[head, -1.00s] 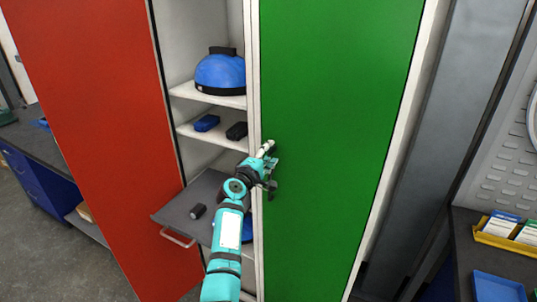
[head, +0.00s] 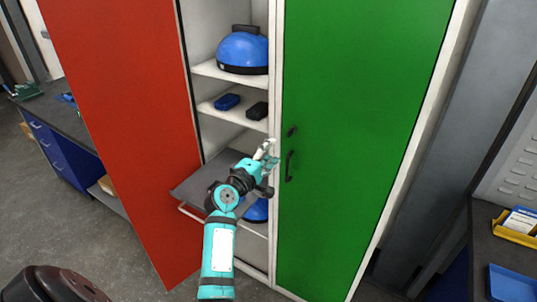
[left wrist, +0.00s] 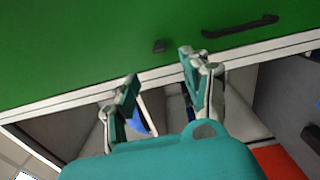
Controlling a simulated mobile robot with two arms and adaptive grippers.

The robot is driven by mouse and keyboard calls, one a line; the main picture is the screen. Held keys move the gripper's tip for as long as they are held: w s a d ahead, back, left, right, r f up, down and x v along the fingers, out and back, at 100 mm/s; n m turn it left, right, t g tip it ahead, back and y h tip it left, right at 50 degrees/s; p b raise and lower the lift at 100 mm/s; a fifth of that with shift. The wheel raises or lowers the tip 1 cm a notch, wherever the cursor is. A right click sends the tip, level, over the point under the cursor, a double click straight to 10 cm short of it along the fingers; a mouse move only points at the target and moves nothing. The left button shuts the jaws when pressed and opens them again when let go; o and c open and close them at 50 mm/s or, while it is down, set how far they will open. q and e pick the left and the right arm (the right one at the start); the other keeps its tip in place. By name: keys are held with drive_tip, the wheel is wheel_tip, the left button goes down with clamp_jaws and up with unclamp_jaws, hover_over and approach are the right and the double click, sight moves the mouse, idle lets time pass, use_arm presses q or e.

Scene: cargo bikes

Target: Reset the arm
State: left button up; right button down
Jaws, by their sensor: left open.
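My left arm reaches up from the bottom of the head view, and its gripper (head: 268,154) is in front of the cabinet, just left of the green door (head: 350,130). In the left wrist view the gripper (left wrist: 160,80) has its two fingers apart with nothing between them. The green door is shut, and its dark handle (head: 289,166) is right of the gripper, apart from it. The red door (head: 125,110) stands open on the left. My right gripper is in neither view.
White shelves (head: 230,72) hold a blue domed case (head: 243,52) and small blue (head: 227,102) and black (head: 258,110) items. A grey pull-out tray (head: 195,185) sticks out behind my left arm. Workbenches stand at left (head: 75,130) and right (head: 500,260).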

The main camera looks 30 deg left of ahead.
use_arm(q)
drive_tip(key=shift+s, duration=0.25)
idle(0.3)
drive_tip(key=d+f+m+g+b, duration=0.1)
drive_tip(key=d+f+m+g, duration=0.15)
drive_tip(key=f, duration=0.75)
drive_tip(key=d+f+m+g+b, duration=0.1)
drive_tip(key=d+f+g, duration=0.15)
drive_tip(key=f, duration=0.85)
drive_tip(key=s+d+f+m+g+b, duration=0.1)
drive_tip(key=s+d+f+m, duration=0.1)
drive_tip(key=s+f, duration=0.35)
drive_tip(key=s+d+f+m+g+h, duration=0.1)
drive_tip(key=s+d+f+m+g, duration=0.1)
drive_tip(key=f, duration=0.7)
drive_tip(key=s+d+f+m+g+b, duration=0.15)
drive_tip(key=s+f, duration=0.25)
drive_tip(key=f, duration=0.4)
drive_tip(key=s+d+f+m+g+b, duration=0.1)
drive_tip(key=s+f+m, duration=0.3)
drive_tip(key=s+f, duration=0.4)
drive_tip(key=s+d+f+m+g+b, duration=0.1)
drive_tip(key=s+f+m+g, duration=0.3)
drive_tip(key=s+f, duration=0.5)
drive_tip(key=s+d+f+m+g+b, duration=0.1)
drive_tip(key=s+f+m, duration=0.3)
drive_tip(key=s, duration=2.1)
wheel_tip(320, 180, down, 5)
drive_tip(key=shift+r+g, duration=0.2)
drive_tip(key=shift+g, duration=0.55)
